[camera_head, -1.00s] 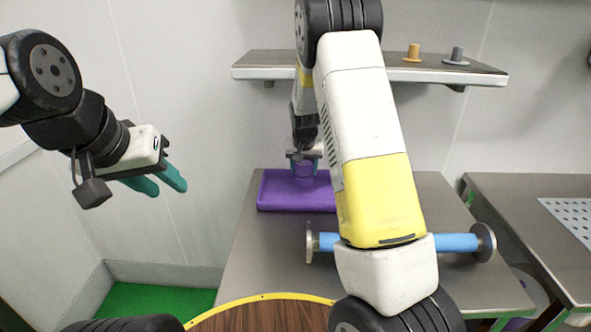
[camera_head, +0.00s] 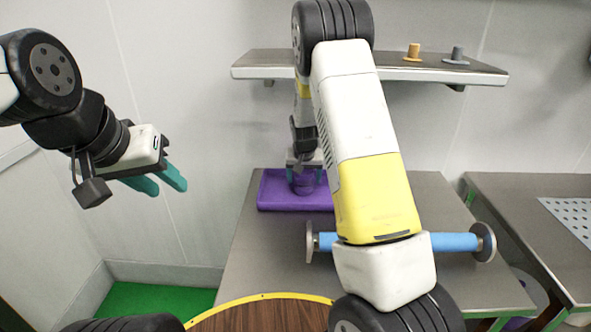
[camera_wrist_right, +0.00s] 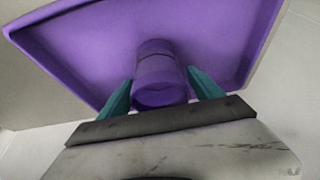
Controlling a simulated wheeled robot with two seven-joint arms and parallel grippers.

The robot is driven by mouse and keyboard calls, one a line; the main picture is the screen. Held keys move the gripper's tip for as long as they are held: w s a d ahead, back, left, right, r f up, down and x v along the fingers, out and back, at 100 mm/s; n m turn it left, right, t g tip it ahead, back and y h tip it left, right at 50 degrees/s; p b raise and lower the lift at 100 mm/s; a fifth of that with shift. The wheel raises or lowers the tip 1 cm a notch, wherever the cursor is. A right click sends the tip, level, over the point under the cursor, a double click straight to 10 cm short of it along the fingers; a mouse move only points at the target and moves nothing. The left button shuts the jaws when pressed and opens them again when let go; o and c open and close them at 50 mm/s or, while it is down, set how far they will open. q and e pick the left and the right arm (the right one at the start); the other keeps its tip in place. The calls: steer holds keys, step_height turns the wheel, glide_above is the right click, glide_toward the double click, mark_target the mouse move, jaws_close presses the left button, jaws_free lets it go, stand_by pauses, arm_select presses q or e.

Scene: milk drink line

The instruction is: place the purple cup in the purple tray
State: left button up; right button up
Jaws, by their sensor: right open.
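The purple tray (camera_head: 282,205) lies on the metal table, partly hidden behind my right arm. The purple cup (camera_head: 303,188) is inside the tray's outline and looks upright, low at the tray floor. In the right wrist view the cup (camera_wrist_right: 158,72) sits between the teal fingers, with the tray (camera_wrist_right: 75,45) around it. My right gripper (camera_head: 305,180) is open around the cup; small gaps seem to show beside it. My left gripper (camera_head: 168,186) is open and empty, in the air at the left, away from the tray.
A blue roller with metal end discs (camera_head: 455,242) lies on the table (camera_head: 262,250) in front of the tray. A wall shelf (camera_head: 400,70) holds an orange peg (camera_head: 413,52) and a grey peg (camera_head: 457,54). A second table with a perforated plate (camera_head: 572,215) stands at right.

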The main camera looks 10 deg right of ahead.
steer(key=s+a+r+n+y, duration=0.1)
steer(key=s+a+r+y, duration=0.15)
steer(key=s+r, duration=1.8)
steer(key=s+r+n+t, duration=0.1)
steer(key=s+r, duration=0.2)
steer(key=s, duration=0.5)
steer(key=s+r+n, duration=0.1)
steer(key=s+r, duration=0.2)
steer(key=s, duration=0.4)
steer(key=shift+s+t+y, duration=0.35)
steer(key=shift+s+t, duration=0.05)
